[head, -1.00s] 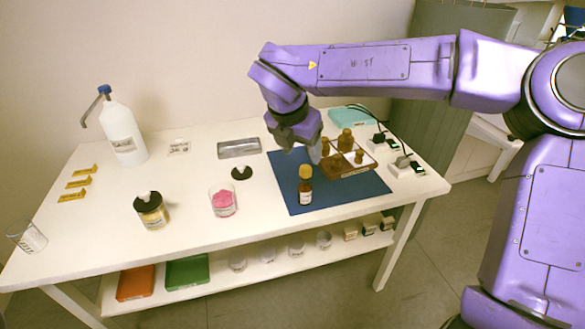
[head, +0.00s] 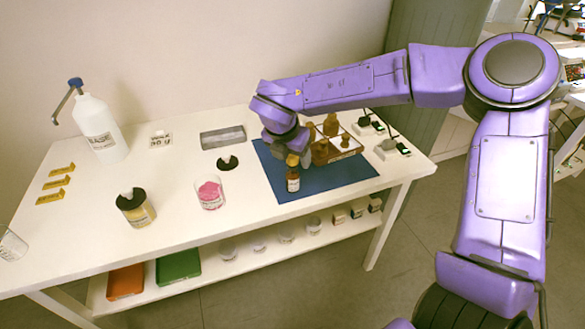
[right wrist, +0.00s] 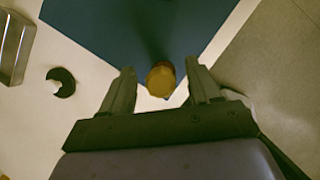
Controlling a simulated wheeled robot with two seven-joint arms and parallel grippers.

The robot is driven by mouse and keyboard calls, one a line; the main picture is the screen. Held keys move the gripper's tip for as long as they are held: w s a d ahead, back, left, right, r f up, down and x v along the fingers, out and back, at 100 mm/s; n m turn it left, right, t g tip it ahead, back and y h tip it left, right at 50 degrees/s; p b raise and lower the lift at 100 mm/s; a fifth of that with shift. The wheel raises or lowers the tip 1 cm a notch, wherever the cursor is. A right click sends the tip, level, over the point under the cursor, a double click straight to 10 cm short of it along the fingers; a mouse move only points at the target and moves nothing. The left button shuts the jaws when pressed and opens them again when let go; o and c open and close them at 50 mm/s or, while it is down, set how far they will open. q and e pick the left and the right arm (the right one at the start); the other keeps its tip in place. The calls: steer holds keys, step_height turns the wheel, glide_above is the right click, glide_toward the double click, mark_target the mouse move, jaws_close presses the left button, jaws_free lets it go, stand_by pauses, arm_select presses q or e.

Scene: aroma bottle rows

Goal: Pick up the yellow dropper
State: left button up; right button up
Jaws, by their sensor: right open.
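The yellow dropper (head: 292,160) is the yellow-orange top of a small brown bottle (head: 293,181) with a white label, standing upright on the blue mat (head: 345,178). My right gripper (head: 290,153) is over the bottle in the head view and hides part of its top. In the right wrist view the yellow dropper (right wrist: 161,79) lies between the two open fingers (right wrist: 160,90), with a gap visible on each side. My left gripper is not in view.
A wooden tray (head: 349,150) with several brown bottles stands close behind on the mat. A beaker of pink powder (head: 209,193), a black disc (head: 228,164) and a metal tray (head: 222,138) are to the left. The mat's right front is clear.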

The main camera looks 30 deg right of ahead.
steer(key=c, duration=0.7)
step_height(320, 180, up, 18)
steer(key=shift+p, duration=0.45)
steer(key=shift+r, duration=0.15)
step_height(320, 180, down, 6)
steer(key=p, duration=0.9)
steer(key=shift+f, duration=0.2)
